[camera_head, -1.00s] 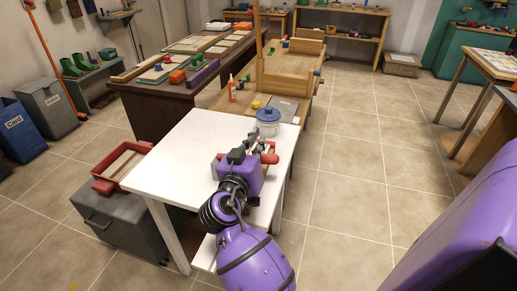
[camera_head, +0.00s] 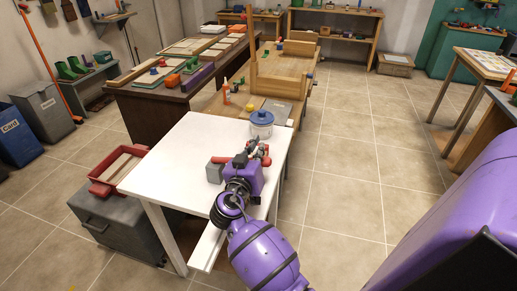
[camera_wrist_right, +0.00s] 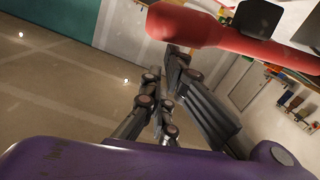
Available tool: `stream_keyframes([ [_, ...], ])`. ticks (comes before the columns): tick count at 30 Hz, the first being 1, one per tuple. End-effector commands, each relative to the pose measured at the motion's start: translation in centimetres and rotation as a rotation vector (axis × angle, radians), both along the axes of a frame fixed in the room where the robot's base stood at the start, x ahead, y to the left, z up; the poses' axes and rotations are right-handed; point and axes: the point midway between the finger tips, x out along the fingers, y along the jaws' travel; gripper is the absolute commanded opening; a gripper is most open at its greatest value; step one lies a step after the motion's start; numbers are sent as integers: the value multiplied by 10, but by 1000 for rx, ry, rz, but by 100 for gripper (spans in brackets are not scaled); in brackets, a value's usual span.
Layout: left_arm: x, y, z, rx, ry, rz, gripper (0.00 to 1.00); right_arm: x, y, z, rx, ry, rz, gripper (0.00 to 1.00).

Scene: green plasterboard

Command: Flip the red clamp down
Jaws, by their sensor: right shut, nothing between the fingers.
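The red clamp sits on the white table (camera_head: 165,165), partly hidden behind my right gripper. In the head view a red part of the clamp (camera_head: 223,159) shows left of the gripper, by a grey block (camera_head: 214,173). More red shows to the right of the fingers. My right gripper (camera_head: 252,146) is shut and empty, low over the table. In the right wrist view a long red bar of the clamp (camera_wrist_right: 205,27) crosses the top, beyond and above the shut dark fingers (camera_wrist_right: 168,85). Whether they touch it I cannot tell. My left gripper is out of view.
A glass jar with a blue lid (camera_head: 262,123) stands just beyond the gripper. A wooden workbench (camera_head: 282,70) adjoins the table's far end. A red tray (camera_head: 117,170) on a grey cabinet is to the left. The table's left half is bare.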

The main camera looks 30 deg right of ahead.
Motion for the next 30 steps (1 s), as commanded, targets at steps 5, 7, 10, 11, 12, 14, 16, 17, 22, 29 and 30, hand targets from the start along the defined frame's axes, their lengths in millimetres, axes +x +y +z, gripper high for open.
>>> stream_keyframes([
  [5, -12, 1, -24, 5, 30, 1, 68, -6, -3, -25, 48, -37, -1, 0],
  [7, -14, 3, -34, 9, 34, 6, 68, -9, -6, -35, 77, -71, -2, 0],
  [10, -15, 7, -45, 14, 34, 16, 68, -12, -8, -43, 114, -116, -1, 0],
  [11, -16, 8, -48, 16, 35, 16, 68, -12, -9, -45, 124, -127, -1, 0],
  [12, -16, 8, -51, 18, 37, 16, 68, -13, -9, -46, 135, -141, -1, 0],
  [14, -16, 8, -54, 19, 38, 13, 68, -13, -10, -45, 146, -160, -1, 0],
  [16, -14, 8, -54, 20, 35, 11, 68, -14, -11, -44, 153, -172, -1, 0],
  [17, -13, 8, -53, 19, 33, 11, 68, -14, -11, -43, 155, -176, -1, 0],
  [22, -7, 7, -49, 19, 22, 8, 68, -14, -11, -41, 157, -178, -1, 0],
  [29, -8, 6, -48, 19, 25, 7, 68, -13, -13, -38, 156, -177, -2, 0],
  [30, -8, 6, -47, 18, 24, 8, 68, -12, -14, -35, 156, -179, -2, 0],
])
